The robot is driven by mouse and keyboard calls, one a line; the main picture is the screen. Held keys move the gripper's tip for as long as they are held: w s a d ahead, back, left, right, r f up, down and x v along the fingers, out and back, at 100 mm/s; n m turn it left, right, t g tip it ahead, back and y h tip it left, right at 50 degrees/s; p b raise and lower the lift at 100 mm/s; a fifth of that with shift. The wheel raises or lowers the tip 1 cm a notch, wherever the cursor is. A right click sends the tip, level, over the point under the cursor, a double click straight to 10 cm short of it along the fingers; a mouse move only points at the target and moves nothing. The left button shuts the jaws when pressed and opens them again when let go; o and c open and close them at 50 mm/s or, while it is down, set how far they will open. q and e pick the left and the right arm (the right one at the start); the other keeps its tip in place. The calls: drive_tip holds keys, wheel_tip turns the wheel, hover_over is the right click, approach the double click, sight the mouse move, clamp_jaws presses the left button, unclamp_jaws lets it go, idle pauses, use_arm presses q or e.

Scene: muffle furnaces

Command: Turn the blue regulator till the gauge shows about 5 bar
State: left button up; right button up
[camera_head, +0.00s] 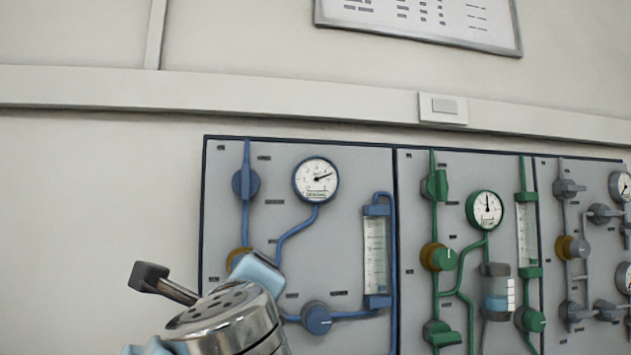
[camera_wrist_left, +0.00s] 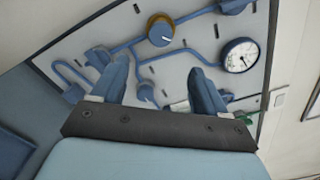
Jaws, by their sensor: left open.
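The blue regulator (camera_head: 236,256), with a brass-coloured ring, sits on the blue-piped panel and is partly covered by my left gripper (camera_head: 258,272) in the head view. The left wrist view shows the regulator (camera_wrist_left: 160,32) beyond the fingertips. My left gripper (camera_wrist_left: 158,66) has its two blue fingers spread wide, with nothing between them. It appears apart from the knob, but the exact distance cannot be told. The round white gauge (camera_head: 316,180) is above right of the regulator; its needle points right and slightly up. Its numbers are too small to read. My right gripper is not seen.
A blue valve (camera_head: 245,183) is above the regulator. Another blue knob (camera_head: 317,318) and a flow tube (camera_head: 376,255) are to the right. The green-piped panel (camera_head: 460,330) has its own gauge (camera_head: 487,209) and regulator (camera_head: 440,257). A grey-piped panel stands farther right.

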use_arm(q)
drive_tip(key=w+a+n+b, duration=0.1)
drive_tip(key=w+n, duration=0.5)
drive_tip(key=n, duration=0.7)
drive_tip(key=w+a+n+b, duration=0.2)
drive_tip(key=w+n, duration=0.5)
drive_tip(key=n, duration=0.6)
drive_tip(key=shift+w+a+n+b, duration=0.15)
drive_tip(key=shift+a+n+b, duration=0.15)
drive_tip(key=shift+a+n, duration=0.1)
drive_tip(key=shift+f, duration=0.1)
